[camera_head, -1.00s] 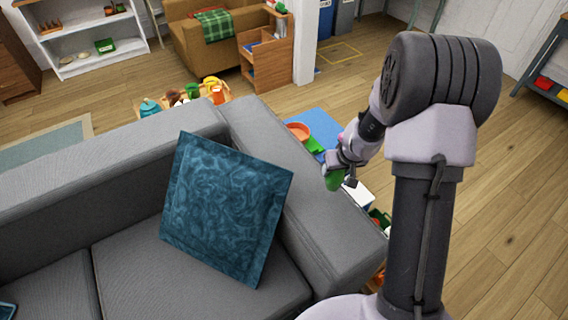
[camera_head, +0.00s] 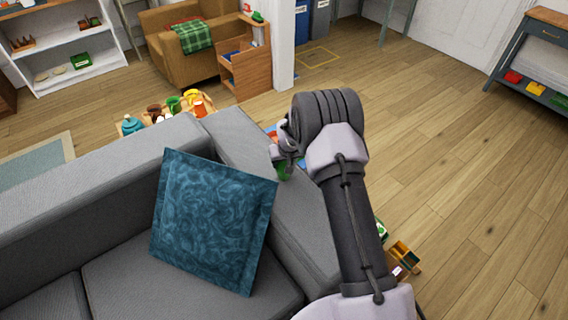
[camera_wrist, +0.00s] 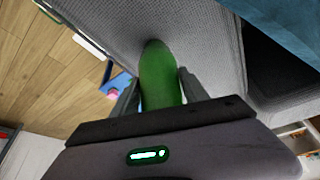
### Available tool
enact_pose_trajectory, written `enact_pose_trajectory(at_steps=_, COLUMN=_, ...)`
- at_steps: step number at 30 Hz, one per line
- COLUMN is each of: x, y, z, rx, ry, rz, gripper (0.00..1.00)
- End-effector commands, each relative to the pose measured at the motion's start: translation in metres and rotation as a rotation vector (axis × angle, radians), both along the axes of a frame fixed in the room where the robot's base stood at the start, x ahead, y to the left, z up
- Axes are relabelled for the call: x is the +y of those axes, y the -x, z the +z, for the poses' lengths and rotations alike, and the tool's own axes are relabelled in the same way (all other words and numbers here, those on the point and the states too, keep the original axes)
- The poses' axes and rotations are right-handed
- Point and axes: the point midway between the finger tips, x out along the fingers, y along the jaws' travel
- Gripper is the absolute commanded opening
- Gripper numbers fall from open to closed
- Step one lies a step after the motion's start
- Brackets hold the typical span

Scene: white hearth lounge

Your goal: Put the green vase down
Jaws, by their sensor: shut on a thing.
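The green vase (camera_wrist: 160,75) is between the two fingers of my gripper (camera_wrist: 158,92) in the wrist view, and the gripper is shut on it. In the head view a small green part of the vase (camera_head: 281,170) shows below my gripper (camera_head: 286,160), by the grey sofa's right arm. My arm hides much of the gripper and what lies behind it. Whether the vase touches the sofa cannot be told.
The grey sofa (camera_head: 115,170) with a blue cushion (camera_head: 213,222) fills the left front. A low table with colourful pots (camera_head: 165,110) stands behind it. A wooden box (camera_head: 405,256) lies on the floor at right. Wide wooden floor (camera_head: 450,140) is clear.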

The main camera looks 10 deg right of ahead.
Motion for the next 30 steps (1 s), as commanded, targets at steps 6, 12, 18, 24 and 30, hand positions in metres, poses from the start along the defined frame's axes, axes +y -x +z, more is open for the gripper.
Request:
enact_pose_trajectory(at_steps=6, x=0.0, y=0.0, z=-0.001, rx=-0.001, ry=0.0, rz=0.0, gripper=0.0)
enact_pose_trajectory(at_steps=12, x=0.0, y=0.0, z=-0.001, rx=0.0, ry=0.0, rz=0.0, gripper=0.74)
enact_pose_trajectory(at_steps=18, x=0.0, y=0.0, z=-0.001, rx=0.0, ry=0.0, rz=0.0, gripper=0.74)
enact_pose_trajectory(at_steps=24, x=0.0, y=0.007, z=0.026, rx=-0.001, ry=0.0, rz=0.0, gripper=0.74)
enact_pose_trajectory(at_steps=30, x=-0.001, y=0.03, z=0.08, rx=-0.001, ry=0.0, rz=-0.001, gripper=0.74)
